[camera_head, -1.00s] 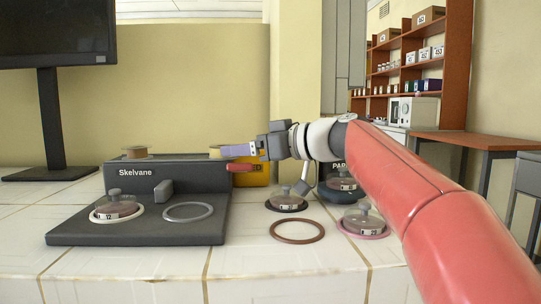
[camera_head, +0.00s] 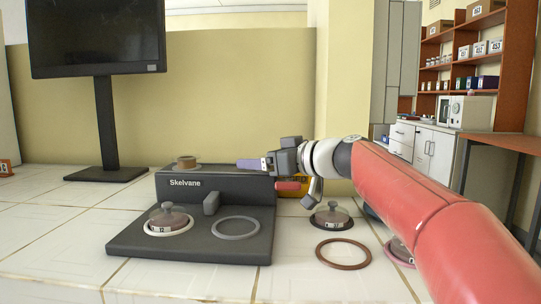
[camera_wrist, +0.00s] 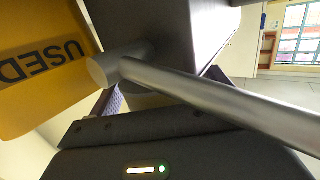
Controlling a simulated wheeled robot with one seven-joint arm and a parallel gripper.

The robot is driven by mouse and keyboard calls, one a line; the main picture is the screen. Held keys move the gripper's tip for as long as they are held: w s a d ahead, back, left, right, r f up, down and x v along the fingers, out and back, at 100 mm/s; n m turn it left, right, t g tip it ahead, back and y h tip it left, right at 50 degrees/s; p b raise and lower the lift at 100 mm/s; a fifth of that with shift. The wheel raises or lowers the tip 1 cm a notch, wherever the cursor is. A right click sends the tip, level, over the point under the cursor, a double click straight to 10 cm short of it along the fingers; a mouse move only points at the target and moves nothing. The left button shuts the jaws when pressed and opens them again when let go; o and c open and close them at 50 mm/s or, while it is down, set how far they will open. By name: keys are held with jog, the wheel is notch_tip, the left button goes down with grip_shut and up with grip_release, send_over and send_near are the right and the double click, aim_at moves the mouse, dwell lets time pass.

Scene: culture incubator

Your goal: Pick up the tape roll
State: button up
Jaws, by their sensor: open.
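The tape roll (camera_head: 187,161) is a small brown ring lying on top of the dark Skelvane unit (camera_head: 215,184), near its left end, in the head view. My gripper (camera_head: 250,164) is over the right end of the same unit in the picture, to the right of the roll and apart from it. Its purple finger points left toward the roll's side. In the wrist view my gripper (camera_wrist: 160,90) is open, with its fingers partly hidden behind a grey metal rod. I cannot make out the roll in the wrist view.
A yellow box marked USED (camera_wrist: 35,65) is close by in the wrist view. A lidded dish (camera_head: 168,218) sits on the unit's base beside an empty grey ring (camera_head: 236,228). Another dish (camera_head: 331,216) and a brown ring (camera_head: 343,253) lie right. A monitor (camera_head: 97,38) stands behind left.

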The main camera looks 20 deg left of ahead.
aim_at(264, 157)
jog(key=c, duration=1.1)
jog(key=shift+o, duration=0.2)
jog(key=shift+r, duration=0.1)
notch_tip(264, 157, up, 20)
jog(key=p, duration=0.7)
jog(key=shift+p, duration=0.3)
